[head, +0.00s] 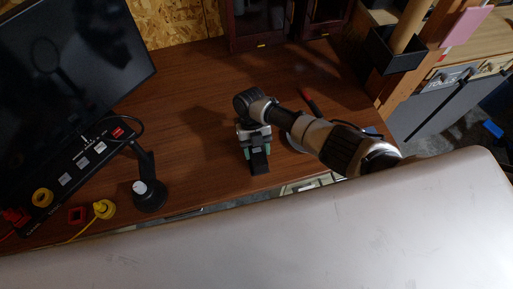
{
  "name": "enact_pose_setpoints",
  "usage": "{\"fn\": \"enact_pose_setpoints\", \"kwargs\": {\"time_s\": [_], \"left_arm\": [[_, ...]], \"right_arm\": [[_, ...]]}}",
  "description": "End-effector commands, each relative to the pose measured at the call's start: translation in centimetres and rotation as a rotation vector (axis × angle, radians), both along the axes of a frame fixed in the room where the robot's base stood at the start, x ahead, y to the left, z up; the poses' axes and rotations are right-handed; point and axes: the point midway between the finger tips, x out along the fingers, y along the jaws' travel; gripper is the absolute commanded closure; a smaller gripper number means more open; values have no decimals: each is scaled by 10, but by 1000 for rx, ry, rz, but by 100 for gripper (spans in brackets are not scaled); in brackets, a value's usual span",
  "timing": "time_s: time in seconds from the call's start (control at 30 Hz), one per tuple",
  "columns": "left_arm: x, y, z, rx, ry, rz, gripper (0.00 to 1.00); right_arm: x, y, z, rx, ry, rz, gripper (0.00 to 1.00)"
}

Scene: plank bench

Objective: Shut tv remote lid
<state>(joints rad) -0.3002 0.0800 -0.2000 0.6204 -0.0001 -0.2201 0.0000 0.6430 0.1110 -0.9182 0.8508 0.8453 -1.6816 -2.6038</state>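My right gripper (257,152) is over the brown bench top, its arm coming in from the right. Its fingers point toward the bench's front edge. A small dark, long piece (259,164) shows between and just past the fingertips. It may be the tv remote or its lid, but it is too small and dark to be sure. I cannot tell whether the fingers touch it. No lid can be made out clearly. My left gripper is not in view.
A dark monitor (70,75) and a black power strip (75,170) are at left. A black round-based stand (149,196) is near the front edge. A red-tipped tool (308,98) lies behind my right arm. The bench top (190,110) left of the gripper is clear.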

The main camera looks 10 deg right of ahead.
Motion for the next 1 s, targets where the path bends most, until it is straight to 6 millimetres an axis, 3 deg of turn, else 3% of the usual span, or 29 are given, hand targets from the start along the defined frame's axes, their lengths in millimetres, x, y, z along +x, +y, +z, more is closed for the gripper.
{"fn": "enact_pose_setpoints", "kwargs": {"time_s": [0.37, 0.8, 1.0], "left_arm": [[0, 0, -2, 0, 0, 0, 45], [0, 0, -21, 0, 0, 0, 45], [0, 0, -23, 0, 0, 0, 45]], "right_arm": [[5, 0, 7, 1, -2, 0, 45], [44, 1, 78, 1, -3, 1, 45], [51, 1, 94, 0, -1, 1, 45]]}}
